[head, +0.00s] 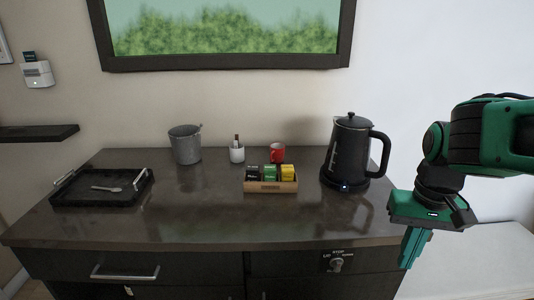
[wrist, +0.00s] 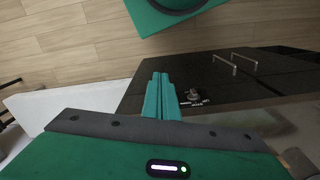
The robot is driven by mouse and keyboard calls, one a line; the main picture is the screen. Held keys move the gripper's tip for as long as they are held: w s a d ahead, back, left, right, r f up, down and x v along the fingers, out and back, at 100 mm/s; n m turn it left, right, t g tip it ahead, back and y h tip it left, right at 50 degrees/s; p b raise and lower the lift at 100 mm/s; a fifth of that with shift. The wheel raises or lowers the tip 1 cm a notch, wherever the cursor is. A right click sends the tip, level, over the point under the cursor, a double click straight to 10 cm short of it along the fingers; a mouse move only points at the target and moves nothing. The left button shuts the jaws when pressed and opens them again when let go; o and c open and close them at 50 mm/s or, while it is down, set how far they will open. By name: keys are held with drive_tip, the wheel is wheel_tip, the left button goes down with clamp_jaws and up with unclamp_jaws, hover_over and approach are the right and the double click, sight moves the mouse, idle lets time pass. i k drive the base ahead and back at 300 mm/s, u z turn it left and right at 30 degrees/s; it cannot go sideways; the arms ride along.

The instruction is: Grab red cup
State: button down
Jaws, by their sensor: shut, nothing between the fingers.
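A small red cup (head: 277,153) stands upright at the back of the dark counter in the head view, behind a wooden box of packets. My gripper (head: 410,262) hangs off the right end of the counter, pointing down, well apart from the cup. In the wrist view my gripper (wrist: 158,82) has its two green fingers together with nothing between them. The cup does not show in the wrist view.
A black kettle (head: 350,153) stands between my gripper and the cup. The wooden box (head: 270,187) sits in front of the cup. A white holder (head: 237,154), a grey bucket (head: 185,145) and a black tray (head: 100,200) stand left. The counter's front middle (head: 190,218) is clear.

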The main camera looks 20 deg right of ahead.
sight(276, 155)
drive_tip(key=k, duration=1.3)
drive_tip(key=z, duration=0.6)
drive_tip(key=i, duration=1.65)
drive_tip(key=u, duration=0.15)
